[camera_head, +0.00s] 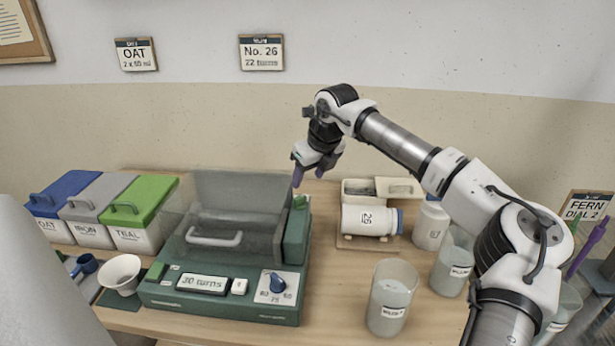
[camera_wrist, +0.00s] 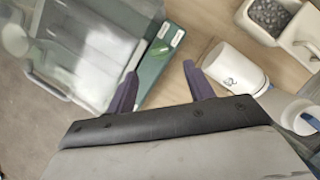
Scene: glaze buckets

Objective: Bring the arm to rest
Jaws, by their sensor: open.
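My gripper (camera_head: 308,177) hangs in the air above the back of the table, pointing down, just behind and right of the green machine (camera_head: 225,305). Its purple fingers are apart with nothing between them, as the wrist view also shows (camera_wrist: 160,85). My arm reaches in from the right side and bends down at the wrist. The machine has a clear lid that looks closed, a display reading "30 turns" and a blue knob. In the wrist view the machine's green side (camera_wrist: 158,62) lies beside the left finger.
A white jar marked 26 (camera_head: 368,220) lies on its side on a wooden stand, right of my gripper. Glass beakers (camera_head: 392,298) stand front right. Blue, grey and green lidded bins (camera_head: 140,235) and a white bowl (camera_head: 121,273) stand left. Bare table lies between machine and beakers.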

